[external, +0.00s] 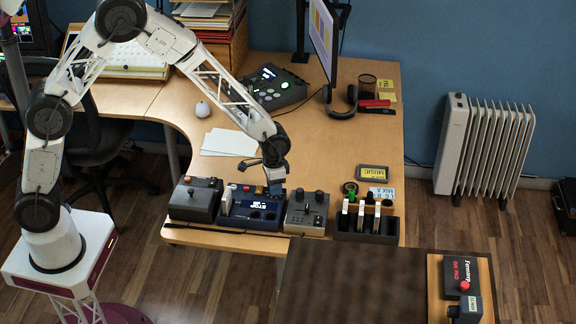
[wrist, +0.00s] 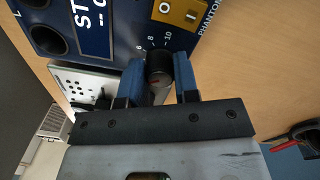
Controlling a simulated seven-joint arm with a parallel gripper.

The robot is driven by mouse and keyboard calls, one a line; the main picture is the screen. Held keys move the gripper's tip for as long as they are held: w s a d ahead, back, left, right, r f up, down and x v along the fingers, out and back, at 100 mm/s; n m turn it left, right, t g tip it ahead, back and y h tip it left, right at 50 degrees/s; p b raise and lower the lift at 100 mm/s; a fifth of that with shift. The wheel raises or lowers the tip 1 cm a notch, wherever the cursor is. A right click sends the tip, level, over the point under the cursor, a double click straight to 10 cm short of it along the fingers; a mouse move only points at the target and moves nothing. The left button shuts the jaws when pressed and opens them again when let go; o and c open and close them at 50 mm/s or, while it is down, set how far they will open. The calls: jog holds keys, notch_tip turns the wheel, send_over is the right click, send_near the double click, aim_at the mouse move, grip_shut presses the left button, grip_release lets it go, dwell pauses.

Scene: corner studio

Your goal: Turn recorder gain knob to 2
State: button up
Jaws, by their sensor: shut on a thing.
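The recorder (external: 240,221) is a dark blue box with white lettering at the desk's front edge in the external view. Part of its blue panel (wrist: 115,32) fills the upper left of the wrist view. The gain knob (wrist: 159,66) is black with a small reddish mark, beside printed numbers 6, 8 and 10. The lower numbers are hidden, so I cannot read its setting. My gripper (wrist: 160,76) has a blue fingertip on each side of the knob and is shut on it. In the external view my gripper (external: 275,187) points down over the recorder's back right corner, hiding the knob.
A yellow switch plate (wrist: 181,12) sits near the knob. A dark grey box (external: 195,202) stands left of the recorder; a grey knobbed box (external: 306,214) and a black rack (external: 366,236) stand to its right.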

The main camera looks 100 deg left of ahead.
jog(key=shift+n, duration=1.3)
jog(key=o, duration=0.9)
jog(key=shift+r, duration=0.1)
jog(key=shift+r, duration=3.8)
